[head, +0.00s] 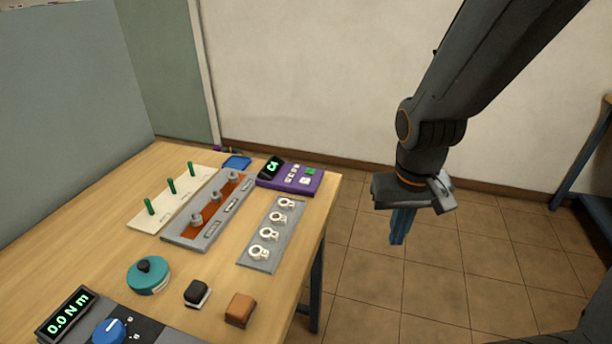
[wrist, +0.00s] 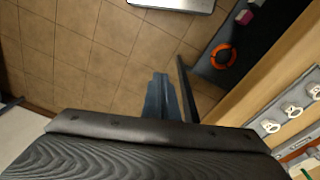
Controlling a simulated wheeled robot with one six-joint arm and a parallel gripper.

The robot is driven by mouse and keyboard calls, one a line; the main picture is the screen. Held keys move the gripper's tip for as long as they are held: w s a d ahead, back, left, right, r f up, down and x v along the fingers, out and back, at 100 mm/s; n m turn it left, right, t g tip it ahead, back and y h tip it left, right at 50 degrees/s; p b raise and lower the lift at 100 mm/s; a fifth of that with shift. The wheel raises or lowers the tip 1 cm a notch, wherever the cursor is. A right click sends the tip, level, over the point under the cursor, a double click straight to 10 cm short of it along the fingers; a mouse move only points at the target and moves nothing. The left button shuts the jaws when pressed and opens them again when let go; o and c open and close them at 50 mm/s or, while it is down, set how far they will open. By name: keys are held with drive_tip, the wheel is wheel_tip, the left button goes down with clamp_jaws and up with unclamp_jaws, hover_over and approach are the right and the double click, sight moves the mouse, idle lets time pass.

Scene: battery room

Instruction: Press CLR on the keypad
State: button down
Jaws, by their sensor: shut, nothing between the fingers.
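The purple keypad (head: 291,180) sits at the far right corner of the wooden table in the head view. It has several pale keys, one green key (head: 310,171) and a dark display (head: 272,167) with green characters. The key labels are too small to read, so I cannot tell which is CLR. My gripper (head: 398,240) hangs to the right of the table over the tiled floor, apart from the keypad. Its blue fingers point down and are shut and empty. They also show in the wrist view (wrist: 161,95), where the keypad is not in view.
The wooden table (head: 115,215) holds a grey plate with white rings (head: 262,240), a grey panel with posts (head: 180,235), a white board with green pegs (head: 145,222), a teal knob (head: 148,277) and a blue tray (head: 237,162). The space around my gripper is clear.

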drive_tip(key=w+r+t+p, duration=0.2)
drive_tip(key=w+r+p, duration=0.2)
drive_tip(key=w, duration=0.3)
wheel_tip(320, 180, up, 8)
drive_tip(key=r+t+y+p, duration=0.1)
drive_tip(key=t+y+p, duration=0.2)
drive_tip(key=y+p, duration=0.7)
hover_over(305, 181)
drive_tip(key=p, duration=0.3)
drive_tip(key=h, duration=0.3)
drive_tip(key=shift+s+d+f, duration=0.25)
drive_tip(key=shift+s+d, duration=0.1)
drive_tip(key=shift+d, duration=0.05)
drive_tip(key=shift+f, duration=0.15)
wheel_tip(305, 181, down, 6)
drive_tip(key=b, duration=0.8)
drive_tip(key=shift+b, duration=0.4)
drive_tip(key=shift+f+b, duration=0.65)
drive_tip(key=shift+f, duration=0.6)
drive_tip(key=shift+f, duration=0.15)
